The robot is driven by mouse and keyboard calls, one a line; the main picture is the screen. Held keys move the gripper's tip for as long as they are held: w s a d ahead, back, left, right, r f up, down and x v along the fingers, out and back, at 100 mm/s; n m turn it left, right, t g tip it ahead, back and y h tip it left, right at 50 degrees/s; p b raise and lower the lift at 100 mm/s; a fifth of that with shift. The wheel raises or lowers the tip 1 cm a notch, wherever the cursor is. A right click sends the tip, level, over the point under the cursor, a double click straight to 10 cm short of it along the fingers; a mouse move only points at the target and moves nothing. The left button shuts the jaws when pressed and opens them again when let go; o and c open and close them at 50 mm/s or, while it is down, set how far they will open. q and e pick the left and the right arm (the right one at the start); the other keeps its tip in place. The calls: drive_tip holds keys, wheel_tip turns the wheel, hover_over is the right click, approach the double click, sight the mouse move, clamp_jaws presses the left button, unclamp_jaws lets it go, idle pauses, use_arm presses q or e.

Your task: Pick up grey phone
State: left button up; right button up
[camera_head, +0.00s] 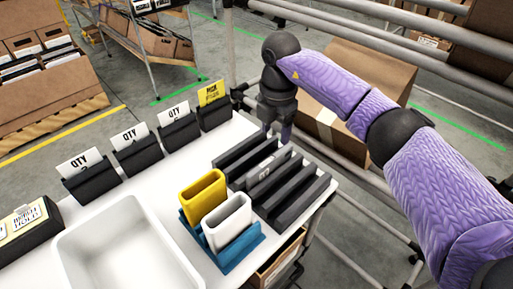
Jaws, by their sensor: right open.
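A grey phone (268,166) appears to stand on edge in a slot of the dark grey slotted rack (285,205) on the white table; only its upper edge and part of a face show. My right gripper (276,132) points down, open and empty, at the far end of the rack, above and behind the phone. I see no contact between them. My left gripper is out of view.
A blue stand (243,243) holds a yellow case (203,197) and a white case (228,222) left of the rack. A white bin (122,250) is at front left. Black card holders (138,158) line the back edge. Metal rails and a carton (352,75) stand behind my arm.

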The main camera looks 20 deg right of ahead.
sight(271, 158)
drive_tip(key=f+b, duration=0.2)
drive_tip(key=f, duration=0.1)
drive_tip(key=f+b, duration=0.1)
drive_tip(key=f, duration=0.2)
drive_tip(key=f+b, duration=0.2)
drive_tip(key=f, duration=0.2)
drive_tip(key=shift+a+b, duration=0.3)
drive_tip(key=shift+b, duration=0.05)
drive_tip(key=shift+r, duration=0.15)
drive_tip(key=c, duration=0.4)
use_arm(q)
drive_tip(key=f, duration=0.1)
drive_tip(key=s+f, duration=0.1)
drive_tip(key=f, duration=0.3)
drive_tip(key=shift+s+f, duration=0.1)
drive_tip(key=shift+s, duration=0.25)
use_arm(e)
clamp_jaws()
